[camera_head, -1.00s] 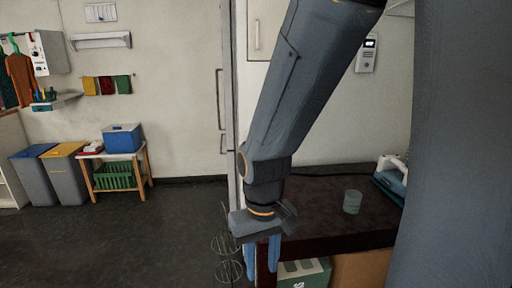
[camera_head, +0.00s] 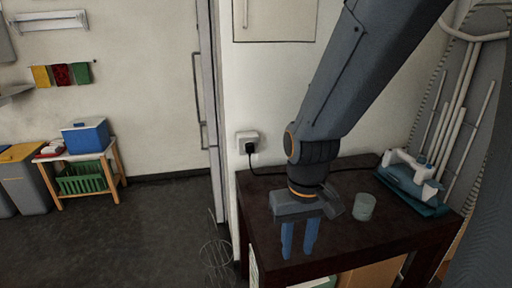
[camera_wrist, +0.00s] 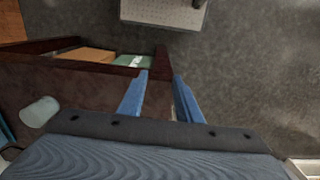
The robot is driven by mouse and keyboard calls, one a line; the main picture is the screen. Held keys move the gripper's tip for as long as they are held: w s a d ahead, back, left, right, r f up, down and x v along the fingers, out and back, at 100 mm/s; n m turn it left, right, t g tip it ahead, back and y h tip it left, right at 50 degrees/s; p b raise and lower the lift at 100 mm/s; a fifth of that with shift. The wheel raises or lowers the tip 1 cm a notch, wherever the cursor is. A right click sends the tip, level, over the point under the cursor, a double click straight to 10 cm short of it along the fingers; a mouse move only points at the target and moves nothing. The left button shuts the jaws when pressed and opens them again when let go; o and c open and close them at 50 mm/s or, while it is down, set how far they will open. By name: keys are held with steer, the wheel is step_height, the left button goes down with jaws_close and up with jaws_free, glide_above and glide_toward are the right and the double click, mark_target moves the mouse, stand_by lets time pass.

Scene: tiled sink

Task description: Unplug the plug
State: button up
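The black plug (camera_head: 250,148) sits in a white wall socket (camera_head: 246,137) above the left back corner of the dark table. A black cord runs from it down onto the table and along the wall, passing behind my arm. My gripper (camera_head: 298,240) points down over the table, to the right of the plug and nearer the camera. Its two blue fingers are apart with nothing between them. In the wrist view my gripper (camera_wrist: 158,92) is also open and empty. The plug and socket are not in the wrist view.
A glass (camera_head: 364,206) stands on the table (camera_head: 268,200) right of my gripper. A blue and white appliance (camera_head: 412,180) is at the table's right end. A wire rack (camera_head: 217,258) stands on the floor left of the table. A blue box (camera_head: 86,135) is farther left.

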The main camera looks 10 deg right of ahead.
steer(key=o, duration=0.4)
steer(key=shift+w, duration=0.1)
steer(key=shift+c, duration=0.2)
steer(key=shift+o, duration=0.9)
steer(key=w+f+t+p, duration=0.2)
steer(key=w+t, duration=0.6)
steer(key=w, duration=1.9)
steer(key=shift+w+f+p, duration=0.15)
steer(key=shift+f+p, duration=0.25)
steer(key=shift+f, duration=0.05)
steer(key=t+p, duration=0.3)
steer(key=t, duration=0.7)
glide_toward(250, 150)
steer(key=shift+w+d+r, duration=0.1)
steer(key=shift+w, duration=0.15)
steer(key=shift+w+b, duration=2.4)
steer(key=shift+w, duration=1.95)
